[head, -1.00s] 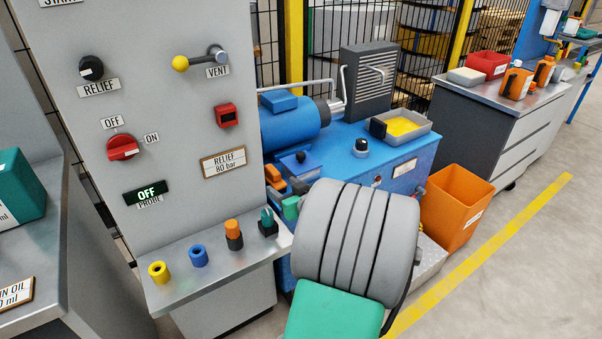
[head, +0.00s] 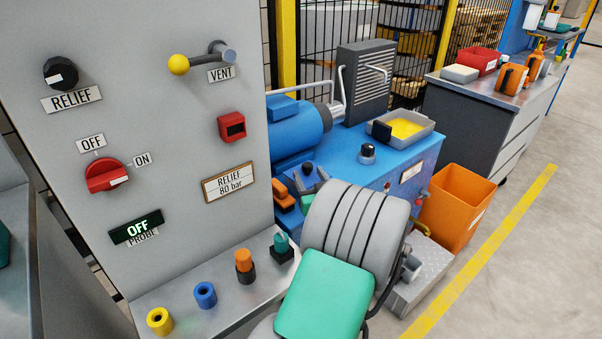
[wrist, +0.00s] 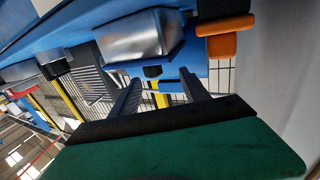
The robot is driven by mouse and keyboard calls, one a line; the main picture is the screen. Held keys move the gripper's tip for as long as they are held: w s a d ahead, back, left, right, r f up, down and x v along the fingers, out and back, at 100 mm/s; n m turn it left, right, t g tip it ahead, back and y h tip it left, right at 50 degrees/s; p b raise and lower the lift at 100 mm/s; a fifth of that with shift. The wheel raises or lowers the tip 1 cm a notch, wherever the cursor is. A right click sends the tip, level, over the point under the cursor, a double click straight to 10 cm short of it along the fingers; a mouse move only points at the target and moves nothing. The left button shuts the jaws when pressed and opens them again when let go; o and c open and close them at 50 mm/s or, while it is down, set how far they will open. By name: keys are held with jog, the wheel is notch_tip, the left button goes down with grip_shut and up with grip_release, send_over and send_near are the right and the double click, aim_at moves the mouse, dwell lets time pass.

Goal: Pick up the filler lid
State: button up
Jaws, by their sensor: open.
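A black round cap on a pale ring (head: 367,152) stands on top of the blue power unit (head: 345,165). A second black knob (head: 307,168) sits on a small blue block left of it. I cannot tell for sure which is the filler lid. My gripper (wrist: 158,80) is open and empty, its two dark fingers apart. In the wrist view a small black part (wrist: 152,72) shows between and beyond the fingers, not gripped. In the head view my grey arm and green wrist cover hide most of the gripper.
Orange handles (head: 285,192) are close left of the fingers. A blue motor (head: 297,130) and a tray with yellow contents (head: 405,128) are on the unit. The control panel (head: 150,90) stands left, an orange bin (head: 457,205) right.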

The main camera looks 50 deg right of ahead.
aim_at(309, 168)
jog(key=x, duration=0.5)
jog(key=shift+s+d, duration=0.1)
jog(key=shift+d, duration=0.45)
jog(key=shift+c, duration=0.2)
grip_shut()
